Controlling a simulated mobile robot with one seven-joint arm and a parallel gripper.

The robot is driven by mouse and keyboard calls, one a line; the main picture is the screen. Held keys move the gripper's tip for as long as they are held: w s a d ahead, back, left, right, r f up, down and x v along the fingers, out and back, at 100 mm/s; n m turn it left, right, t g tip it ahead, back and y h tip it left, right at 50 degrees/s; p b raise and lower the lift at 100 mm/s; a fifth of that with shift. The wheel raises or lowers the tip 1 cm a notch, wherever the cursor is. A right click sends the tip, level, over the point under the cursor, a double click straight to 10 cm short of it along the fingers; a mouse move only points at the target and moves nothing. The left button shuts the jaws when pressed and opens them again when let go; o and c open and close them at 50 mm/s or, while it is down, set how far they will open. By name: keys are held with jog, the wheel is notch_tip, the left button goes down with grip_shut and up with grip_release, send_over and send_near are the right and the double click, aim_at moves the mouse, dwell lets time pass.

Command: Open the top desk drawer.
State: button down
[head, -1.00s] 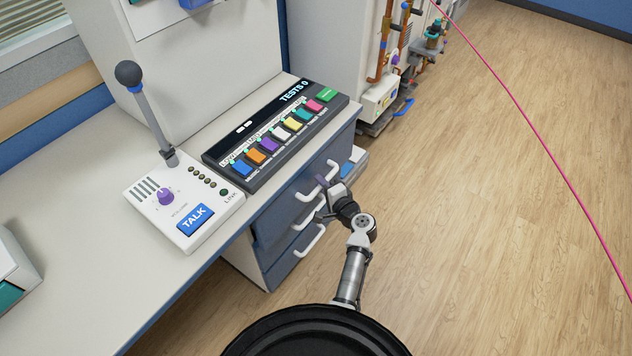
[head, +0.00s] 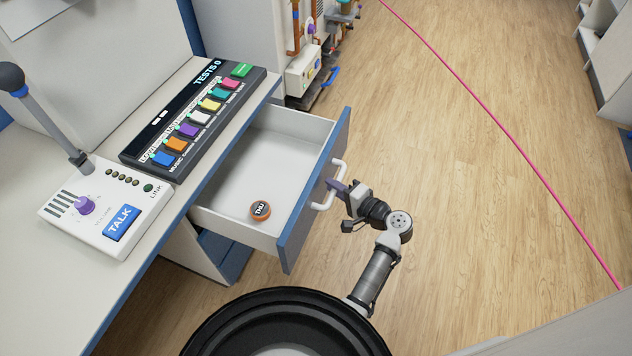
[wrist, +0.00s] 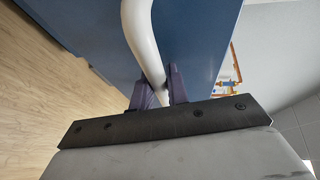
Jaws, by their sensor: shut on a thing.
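The top desk drawer (head: 228,190) stands well out from the desk, with its white inside showing. Its blue front (head: 295,238) carries a white curved handle (head: 337,176). My gripper (head: 333,186) is at this handle and shut on it. In the wrist view the two purple fingers of my gripper (wrist: 157,92) lie on either side of the white handle (wrist: 143,40), in front of the blue drawer front (wrist: 200,40). A small round orange and black item (head: 261,209) with lettering lies in the drawer.
The desk top (head: 95,300) holds a white TALK panel (head: 105,208) with a stalk microphone and a button console (head: 195,125). Pipes and equipment (head: 312,65) stand behind. The wooden floor (head: 480,200) on the right is clear, with a pink line across it.

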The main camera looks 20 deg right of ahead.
jog(key=shift+s+d, duration=0.7)
jog(key=shift+d, duration=0.3)
jog(key=c, duration=1.6)
grip_release()
jog(key=shift+c, duration=0.2)
jog(key=b+v, duration=0.2)
jog(key=v, duration=1.1)
jog(key=shift+s+d+r, duration=0.15)
jog(key=shift+s+d, duration=0.1)
jog(key=shift+s, duration=0.05)
